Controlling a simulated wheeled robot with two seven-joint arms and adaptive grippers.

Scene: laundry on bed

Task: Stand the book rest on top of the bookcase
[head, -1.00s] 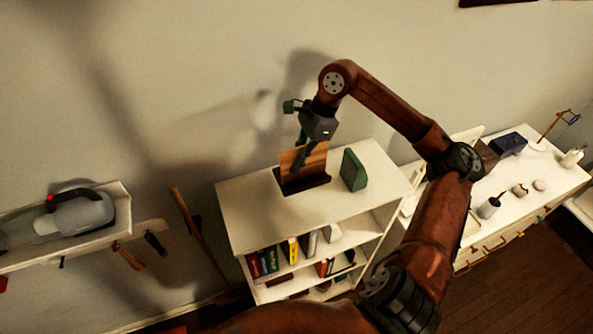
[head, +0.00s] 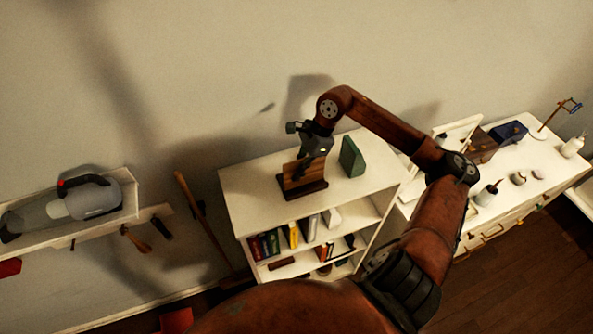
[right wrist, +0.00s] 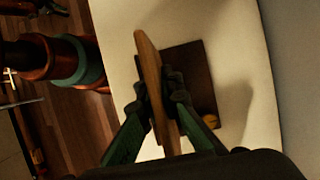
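The book rest (head: 301,180) has a brown wooden panel and a dark base. It is upright on the white top of the bookcase (head: 255,205), and its base appears to touch that top. My right gripper (head: 308,160) reaches down from above and holds the panel's upper part. In the right wrist view the fingers (right wrist: 157,96) press on both sides of the panel (right wrist: 148,62), with the dark base (right wrist: 190,62) beyond. My left gripper is not in view.
A green block (head: 352,157) stands on the bookcase top, right of the book rest. The top's left part is bare. A shelf with a handheld vacuum (head: 85,200) is at left, and a white desk (head: 510,185) with small items at right.

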